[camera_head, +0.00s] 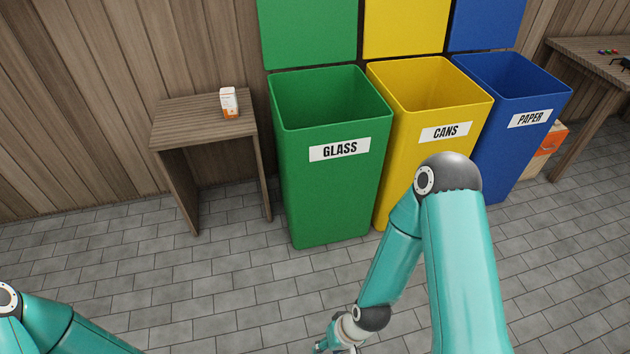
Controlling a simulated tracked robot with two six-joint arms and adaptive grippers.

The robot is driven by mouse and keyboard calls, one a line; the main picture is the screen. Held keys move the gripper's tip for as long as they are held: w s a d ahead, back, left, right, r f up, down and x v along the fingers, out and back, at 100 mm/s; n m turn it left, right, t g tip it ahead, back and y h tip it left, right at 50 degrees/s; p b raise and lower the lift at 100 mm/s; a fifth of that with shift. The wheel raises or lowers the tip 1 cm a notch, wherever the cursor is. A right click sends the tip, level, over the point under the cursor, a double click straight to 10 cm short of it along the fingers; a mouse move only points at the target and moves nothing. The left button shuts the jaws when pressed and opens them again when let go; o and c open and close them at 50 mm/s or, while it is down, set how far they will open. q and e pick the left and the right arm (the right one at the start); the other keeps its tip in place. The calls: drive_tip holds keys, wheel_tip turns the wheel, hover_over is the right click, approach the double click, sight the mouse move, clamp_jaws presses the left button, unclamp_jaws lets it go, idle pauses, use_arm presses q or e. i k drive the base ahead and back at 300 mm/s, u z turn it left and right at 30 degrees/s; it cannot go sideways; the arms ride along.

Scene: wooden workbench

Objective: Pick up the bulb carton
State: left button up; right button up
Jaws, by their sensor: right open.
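The bulb carton (229,102) is a small white and orange box. It stands upright on the small wooden side table (180,108), near the table's right end. My right gripper (326,346) is at the bottom edge of the view, partly cut off. It is open, over the floor in front of the green bin, well apart from the carton. Only part of my left arm shows at the bottom left; its gripper is out of view.
A green GLASS bin (330,200), a yellow CANS bin (425,110) and a blue PAPER bin (505,150) stand right of the side table. An orange box (550,142) and a workbench (585,55) are at the far right. The tiled floor in front is clear.

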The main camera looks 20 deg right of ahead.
sight(227, 96)
drive_tip(key=i, duration=0.85)
drive_tip(key=z, duration=0.05)
